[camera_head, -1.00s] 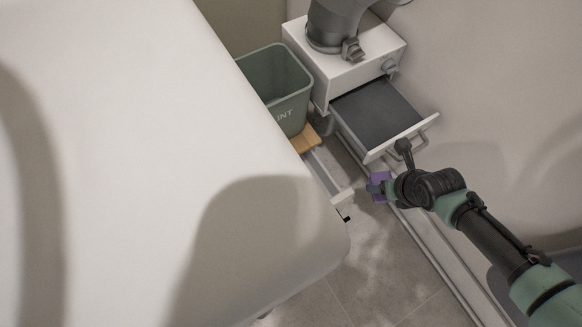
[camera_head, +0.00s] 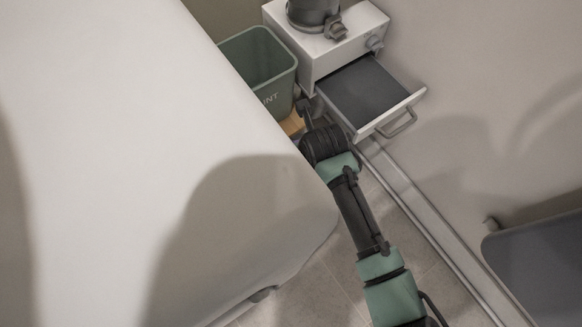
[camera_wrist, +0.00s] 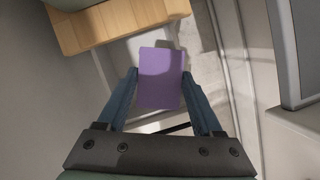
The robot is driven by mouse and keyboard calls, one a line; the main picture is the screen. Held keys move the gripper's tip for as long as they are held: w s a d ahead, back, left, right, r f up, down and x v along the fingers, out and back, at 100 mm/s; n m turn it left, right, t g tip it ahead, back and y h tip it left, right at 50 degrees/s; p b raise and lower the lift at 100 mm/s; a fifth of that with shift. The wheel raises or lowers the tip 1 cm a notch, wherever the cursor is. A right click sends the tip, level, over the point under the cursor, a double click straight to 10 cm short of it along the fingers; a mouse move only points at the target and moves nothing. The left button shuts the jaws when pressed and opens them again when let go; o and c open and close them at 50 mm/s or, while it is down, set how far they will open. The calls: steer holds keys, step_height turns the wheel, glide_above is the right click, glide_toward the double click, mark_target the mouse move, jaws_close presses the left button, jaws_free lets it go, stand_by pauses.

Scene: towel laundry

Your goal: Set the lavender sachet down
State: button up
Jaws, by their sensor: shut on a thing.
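The purple lavender sachet (camera_wrist: 160,85) sits between the two blue fingers of my gripper (camera_wrist: 159,76) in the wrist view. The gripper is shut on it. A wooden board (camera_wrist: 118,22) lies just beyond the sachet in that view; I cannot tell the height gap between them. In the head view, my own wrist hides the sachet and fingers. There a small part of the wooden board (camera_head: 292,123) shows between the green bin and my wrist.
A green bin (camera_head: 278,95) stands beside a white cabinet (camera_head: 320,55) with an open grey-bottomed drawer (camera_head: 368,92). A large white surface (camera_head: 120,150) fills the left. A grey piece (camera_head: 545,262) stands at the lower right. Tiled floor (camera_head: 320,290) is clear.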

steer(key=a, duration=0.1)
steer(key=a+b, duration=0.1)
steer(key=a+f, duration=0.1)
steer(key=shift+w+f, duration=0.1)
steer(key=shift+w, duration=0.15)
step_height(320, 180, down, 6)
steer(key=b, duration=0.4)
steer(key=shift+d+f, duration=0.15)
step_height(320, 180, down, 4)
steer(key=b, duration=0.3)
steer(key=shift+f, duration=0.1)
steer(key=shift+a+f, duration=0.1)
steer(key=shift+a, duration=0.3)
steer(key=shift+r, duration=0.2)
steer(key=shift+f, duration=0.1)
steer(key=o, duration=1.3)
steer(key=shift+o, duration=0.2)
